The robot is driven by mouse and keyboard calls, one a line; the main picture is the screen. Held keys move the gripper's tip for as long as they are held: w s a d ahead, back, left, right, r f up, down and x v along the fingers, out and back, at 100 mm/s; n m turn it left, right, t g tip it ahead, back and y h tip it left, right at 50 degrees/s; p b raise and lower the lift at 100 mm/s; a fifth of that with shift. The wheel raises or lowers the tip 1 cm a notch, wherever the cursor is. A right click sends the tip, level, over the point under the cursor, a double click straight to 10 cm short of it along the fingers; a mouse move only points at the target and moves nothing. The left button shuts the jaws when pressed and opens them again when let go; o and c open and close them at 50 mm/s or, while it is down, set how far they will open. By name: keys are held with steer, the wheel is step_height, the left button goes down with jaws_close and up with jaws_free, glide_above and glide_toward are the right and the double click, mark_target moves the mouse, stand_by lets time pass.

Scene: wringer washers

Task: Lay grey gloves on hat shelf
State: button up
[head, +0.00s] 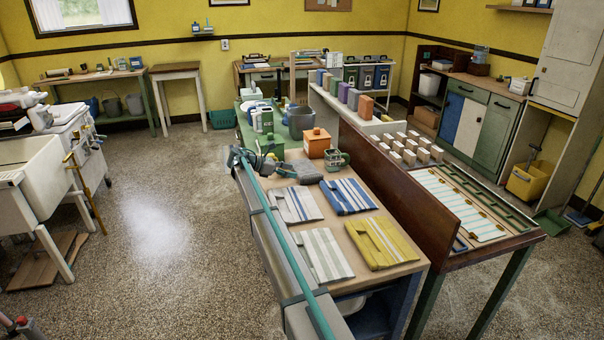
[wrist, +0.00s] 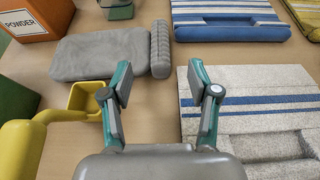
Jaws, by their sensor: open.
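The grey gloves (head: 303,171) lie as a flat bundle on the wooden worktop, behind the folded cloths. In the wrist view the grey gloves (wrist: 98,56) lie beyond and left of my fingertips, with a ribbed grey end on their right. My gripper (wrist: 160,88) is open and empty above the worktop, its two fingers apart. The gap between the fingers is in front of the ribbed end and does not enclose it. In the head view my gripper (head: 284,170) is just left of the gloves. I cannot tell which shelf is the hat shelf.
An orange powder box (head: 317,143) stands behind the gloves. A yellow scoop (wrist: 88,98) lies close left of my fingers. Folded striped cloths (head: 323,255) cover the worktop's front. A brown upright board (head: 385,185) borders its right side. A wall shelf (head: 520,9) is at upper right.

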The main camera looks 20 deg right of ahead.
mark_target(311, 175)
steer(key=p+x, duration=0.2)
steer(key=x, duration=0.6)
steer(key=shift+d, duration=0.2)
jaws_close()
